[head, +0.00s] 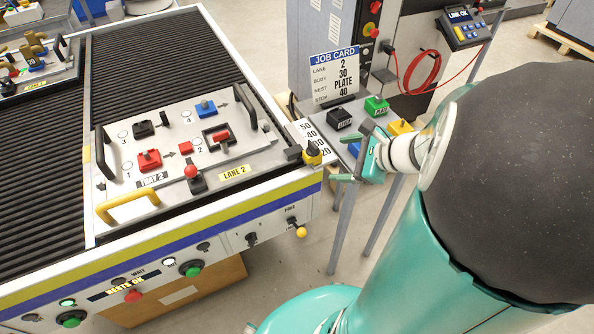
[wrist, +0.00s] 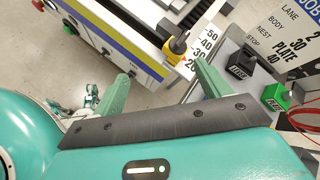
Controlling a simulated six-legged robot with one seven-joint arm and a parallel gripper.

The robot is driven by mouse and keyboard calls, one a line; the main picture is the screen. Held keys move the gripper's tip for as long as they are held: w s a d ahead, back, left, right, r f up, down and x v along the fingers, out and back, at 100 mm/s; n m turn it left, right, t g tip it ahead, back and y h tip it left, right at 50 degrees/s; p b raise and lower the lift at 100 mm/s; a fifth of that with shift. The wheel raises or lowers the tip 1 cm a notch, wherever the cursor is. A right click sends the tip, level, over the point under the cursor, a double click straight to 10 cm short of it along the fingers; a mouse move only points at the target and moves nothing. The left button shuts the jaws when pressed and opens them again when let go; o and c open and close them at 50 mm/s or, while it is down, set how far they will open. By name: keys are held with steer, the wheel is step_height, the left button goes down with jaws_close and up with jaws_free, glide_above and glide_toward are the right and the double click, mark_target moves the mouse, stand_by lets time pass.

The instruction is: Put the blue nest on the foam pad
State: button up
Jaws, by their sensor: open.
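My gripper (head: 354,153) is open and empty beside the right corner of the lane 2 tray table. In the wrist view its fingers (wrist: 165,72) are spread, with floor and the table corner beyond. A blue block (head: 206,107) sits on the tray near its far edge, left of and well away from my gripper. Another blue piece (head: 354,149) shows on the side shelf, partly hidden behind my fingers. I cannot tell for sure which blue piece is the nest. I cannot clearly make out the foam pad.
The tray (head: 240,155) carries red and black pieces, a red-knobbed lever (head: 191,173) and raised handles. The shelf holds a black block (head: 339,118), a green block (head: 376,105) and a yellow block (head: 400,127). A job card (head: 335,75) stands behind. A yellow-based knob (head: 312,152) marks the table corner.

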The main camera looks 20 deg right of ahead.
steer(key=s+a+r+n+g+h, duration=0.1)
steer(key=s+a+r+n+h, duration=0.1)
steer(key=a+r+n, duration=0.3)
steer(key=s+a+r+n+g+h, duration=0.2)
steer(key=s+a+r+n, duration=0.3)
steer(key=a+n, duration=0.6)
steer(key=n, duration=0.8)
steer(key=shift+r+n+g+h, duration=0.3)
steer(key=shift+r+h, duration=0.05)
steer(key=shift+h, duration=0.05)
steer(key=shift+s, duration=0.1)
